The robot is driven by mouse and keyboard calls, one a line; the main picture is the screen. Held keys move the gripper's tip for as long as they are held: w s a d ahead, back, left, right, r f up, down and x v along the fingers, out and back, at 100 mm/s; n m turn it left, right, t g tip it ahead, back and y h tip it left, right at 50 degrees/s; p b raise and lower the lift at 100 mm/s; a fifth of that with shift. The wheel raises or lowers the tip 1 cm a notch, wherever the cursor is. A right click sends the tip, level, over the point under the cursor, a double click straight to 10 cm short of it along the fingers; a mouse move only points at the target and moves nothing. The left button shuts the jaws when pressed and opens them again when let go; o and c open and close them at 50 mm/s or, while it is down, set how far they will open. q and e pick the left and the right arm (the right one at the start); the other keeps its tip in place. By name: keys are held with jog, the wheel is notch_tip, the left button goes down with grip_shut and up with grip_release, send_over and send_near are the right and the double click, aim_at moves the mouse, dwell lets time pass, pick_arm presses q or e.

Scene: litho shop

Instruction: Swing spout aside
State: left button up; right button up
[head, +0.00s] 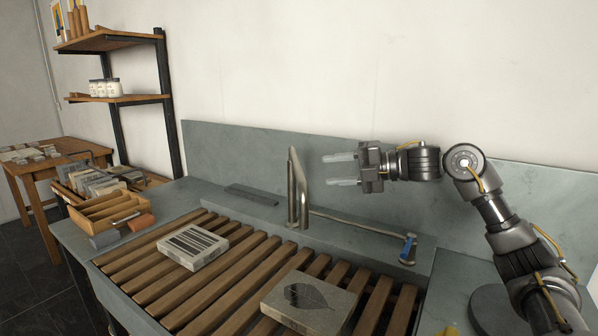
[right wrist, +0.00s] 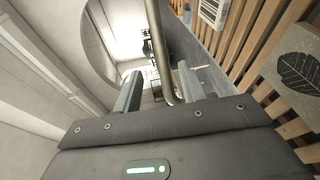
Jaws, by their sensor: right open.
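The spout (head: 298,190) is a bent metal pipe rising from the back ledge of the slatted sink. My right gripper (head: 327,170) is open and empty, to the right of the spout, with its fingers pointing left toward it. A gap shows between fingertips and spout in the head view. In the right wrist view the spout (right wrist: 159,50) appears between the two open fingers (right wrist: 158,88); its depth there is hard to judge. My left gripper is in neither view.
A stone with a leaf print (head: 309,303) and a striped stone (head: 192,246) lie on the wooden slats (head: 240,262). A blue-handled valve (head: 408,248) sits right of the spout on a thin pipe. A wooden rack (head: 108,210) stands left. The backsplash (head: 235,155) is close behind.

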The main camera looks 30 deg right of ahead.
aim_at(298, 173)
jog(key=p+x, duration=0.1)
jog(key=x, duration=0.8)
jog(key=shift+w+a+f+p, duration=0.1)
jog(key=shift+w+f+p, duration=0.1)
jog(key=shift+w+p, duration=0.2)
jog(key=shift+s, duration=0.1)
grip_shut()
